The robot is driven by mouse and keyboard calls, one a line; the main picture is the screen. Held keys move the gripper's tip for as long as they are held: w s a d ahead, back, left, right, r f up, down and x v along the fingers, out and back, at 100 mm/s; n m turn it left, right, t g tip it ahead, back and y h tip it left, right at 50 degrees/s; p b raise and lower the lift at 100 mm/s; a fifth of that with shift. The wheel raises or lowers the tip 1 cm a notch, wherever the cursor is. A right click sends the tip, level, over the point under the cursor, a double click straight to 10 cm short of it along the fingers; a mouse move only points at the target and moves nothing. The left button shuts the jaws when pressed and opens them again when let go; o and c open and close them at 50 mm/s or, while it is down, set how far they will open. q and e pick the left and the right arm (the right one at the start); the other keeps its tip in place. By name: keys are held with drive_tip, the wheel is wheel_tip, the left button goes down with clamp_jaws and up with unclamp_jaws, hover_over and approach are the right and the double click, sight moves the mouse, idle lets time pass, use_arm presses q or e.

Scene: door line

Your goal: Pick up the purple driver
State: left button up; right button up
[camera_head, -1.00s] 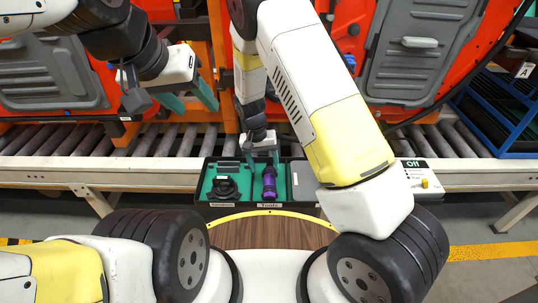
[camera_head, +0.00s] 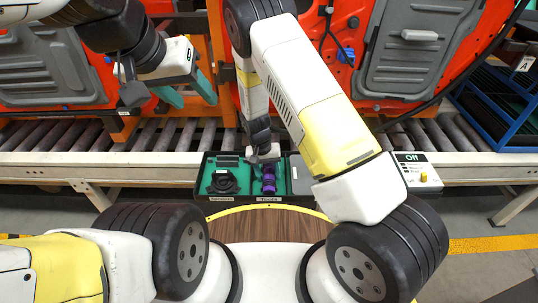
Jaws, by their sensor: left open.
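The purple driver (camera_head: 269,182) stands in the teal-lined Tools section of the tray, low in the middle of the head view. My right gripper (camera_head: 266,163) is right over its top, pointing down. Its fingers are mostly hidden behind its own body and the driver's top, so I cannot tell whether they touch or grip the driver. My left gripper (camera_head: 190,96) is open and empty, high above the roller conveyor on the left.
The dark tray (camera_head: 199,176) also holds a black round part (camera_head: 223,183) in its left section. A grey panel (camera_head: 302,176) is on the right. A control box marked Off (camera_head: 418,172) stands further right. Orange doors (camera_head: 317,62) rise behind the roller conveyor (camera_head: 65,140).

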clamp_jaws()
